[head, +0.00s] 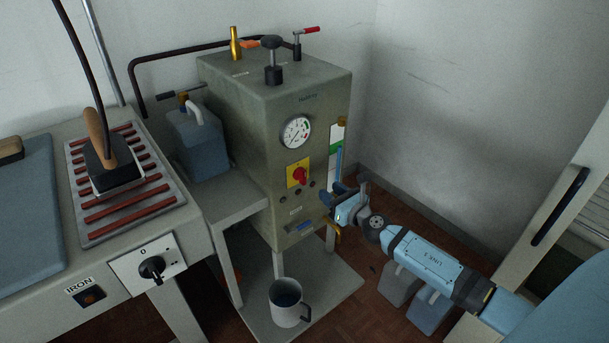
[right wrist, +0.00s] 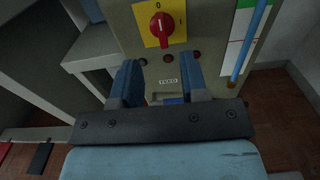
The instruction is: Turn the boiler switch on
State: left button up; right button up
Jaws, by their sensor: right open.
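The boiler (head: 230,110) is an olive-grey box with a round gauge on its front. Its switch (head: 298,174) is a red rotary knob on a yellow plate below the gauge. In the right wrist view the red switch (right wrist: 162,27) is near the top, its grip roughly upright; the plate reads 0 above and 1 at the right. My right gripper (head: 336,206) is in front of the boiler's lower right front, below and right of the switch. Its fingers (right wrist: 161,75) are apart with nothing between them, and show below the switch in the wrist view. My left gripper is not in view.
A sight tube (head: 338,165) runs up the boiler's right edge. A mug (head: 287,303) stands on the low shelf below. A blue jug (head: 198,140) stands on the left. The ironing table has another knob (head: 151,268). Canisters (head: 400,284) stand on the floor under my right arm.

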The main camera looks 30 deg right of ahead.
aim_at(305, 172)
jog(key=w, duration=0.7)
jog(key=w+a, duration=0.1)
jog(key=w, duration=0.2)
jog(key=shift+w, duration=0.35)
grip_shut()
